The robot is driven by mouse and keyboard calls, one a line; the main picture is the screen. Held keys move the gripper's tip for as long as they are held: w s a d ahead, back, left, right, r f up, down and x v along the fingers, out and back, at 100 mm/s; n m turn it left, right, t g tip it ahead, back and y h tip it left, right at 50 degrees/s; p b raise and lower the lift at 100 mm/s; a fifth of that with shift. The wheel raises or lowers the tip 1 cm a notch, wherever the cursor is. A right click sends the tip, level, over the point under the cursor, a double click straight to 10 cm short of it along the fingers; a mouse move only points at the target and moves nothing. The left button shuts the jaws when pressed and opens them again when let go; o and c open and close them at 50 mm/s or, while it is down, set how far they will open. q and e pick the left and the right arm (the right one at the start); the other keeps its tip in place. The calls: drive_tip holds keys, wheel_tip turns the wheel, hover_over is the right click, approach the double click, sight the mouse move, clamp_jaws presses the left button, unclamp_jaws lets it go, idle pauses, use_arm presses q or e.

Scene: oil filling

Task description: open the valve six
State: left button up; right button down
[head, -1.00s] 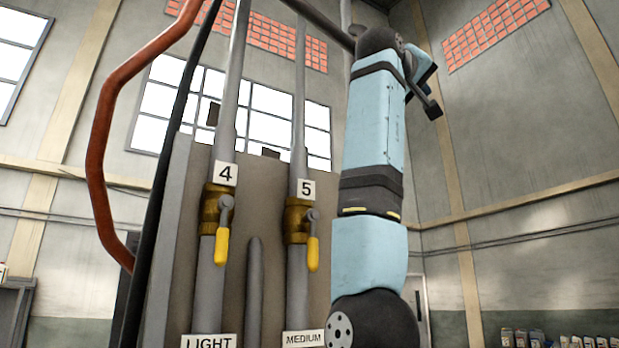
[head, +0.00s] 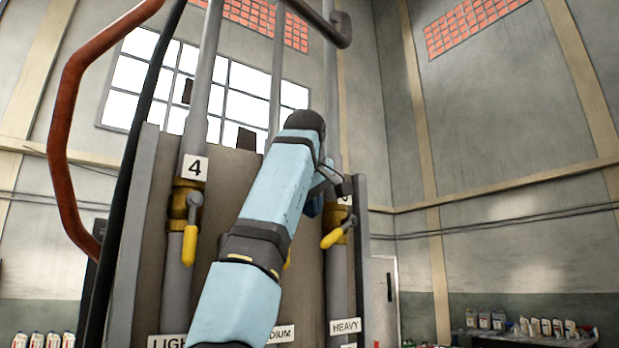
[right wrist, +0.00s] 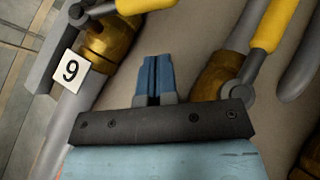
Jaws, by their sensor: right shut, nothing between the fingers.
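Valve six is a brass valve (head: 347,222) on the right pipe in the head view, its number tag mostly hidden behind my arm. Its yellow handle (head: 335,237) tilts down to the left, unlike valve four's handle, which hangs straight down. In the right wrist view, the tag (right wrist: 71,70) reads like a 9, a six upside down, beside the brass body (right wrist: 103,38); the yellow handle (right wrist: 142,5) is cut off at the top. My right gripper (right wrist: 158,60) is shut and empty, apart from both visible valves. In the head view it is partly hidden near valve six.
Valve four (head: 184,205) stands on the left pipe. My right arm covers most of valve five, whose brass body (right wrist: 215,78) and yellow handle (right wrist: 272,22) show in the right wrist view. A red-brown hose (head: 62,150) hangs at left. Bottles (head: 545,326) stand at lower right.

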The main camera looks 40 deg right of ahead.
sight(325, 241)
drive_tip(key=d+f, duration=0.1)
drive_tip(key=s+d+f, duration=0.1)
drive_tip(key=f, duration=0.1)
drive_tip(key=shift+d+f+p, duration=0.2)
drive_tip(key=shift+p, duration=0.15)
use_arm(q)
drive_tip(key=shift+s+f+n, duration=0.1)
drive_tip(key=shift+s+n, duration=0.1)
drive_tip(key=shift+n, duration=0.1)
drive_tip(key=shift+a, duration=0.1)
